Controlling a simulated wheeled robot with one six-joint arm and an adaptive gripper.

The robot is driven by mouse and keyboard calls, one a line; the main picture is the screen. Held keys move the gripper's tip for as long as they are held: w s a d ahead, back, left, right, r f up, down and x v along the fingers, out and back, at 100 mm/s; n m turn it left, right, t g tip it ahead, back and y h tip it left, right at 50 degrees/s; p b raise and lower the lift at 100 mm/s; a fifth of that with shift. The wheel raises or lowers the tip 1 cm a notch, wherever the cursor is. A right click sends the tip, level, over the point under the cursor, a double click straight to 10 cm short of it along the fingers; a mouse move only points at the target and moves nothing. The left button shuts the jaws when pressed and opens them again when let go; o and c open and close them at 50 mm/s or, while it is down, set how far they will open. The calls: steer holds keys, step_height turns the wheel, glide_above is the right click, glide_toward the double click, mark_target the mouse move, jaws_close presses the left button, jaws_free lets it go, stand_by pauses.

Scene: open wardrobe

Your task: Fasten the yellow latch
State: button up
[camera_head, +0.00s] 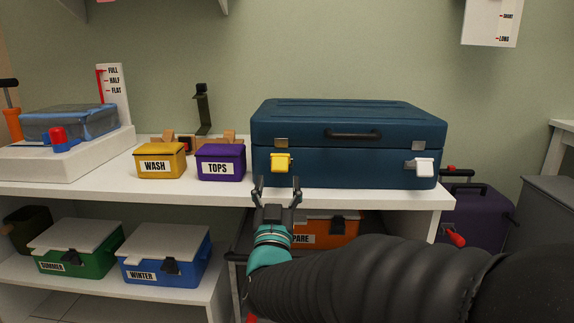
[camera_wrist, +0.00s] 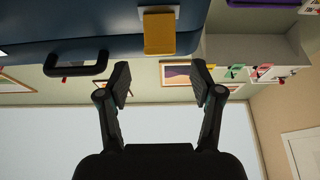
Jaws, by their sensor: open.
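The yellow latch (camera_head: 280,163) is on the front left of a blue suitcase (camera_head: 350,168) that lies shut on the white shelf top. A silver plate (camera_head: 281,143) sits on the lid edge just above it, and a gap shows between plate and latch. In the wrist view the yellow latch (camera_wrist: 159,34) is at the top, beyond the fingertips. My gripper (camera_head: 277,184) is open and empty, just in front of and below the latch. In the wrist view my gripper (camera_wrist: 161,75) shows its fingers spread, apart from the latch.
A white latch (camera_head: 424,167) is at the suitcase's front right, and a dark handle (camera_head: 353,134) is on the lid's front. Yellow (camera_head: 160,162) and purple (camera_head: 220,162) boxes stand left of the suitcase. An orange box (camera_head: 320,232) is under the shelf top, behind my arm.

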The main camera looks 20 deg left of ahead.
mark_target(279, 168)
steer(key=shift+x, duration=3.15)
steer(key=c, duration=1)
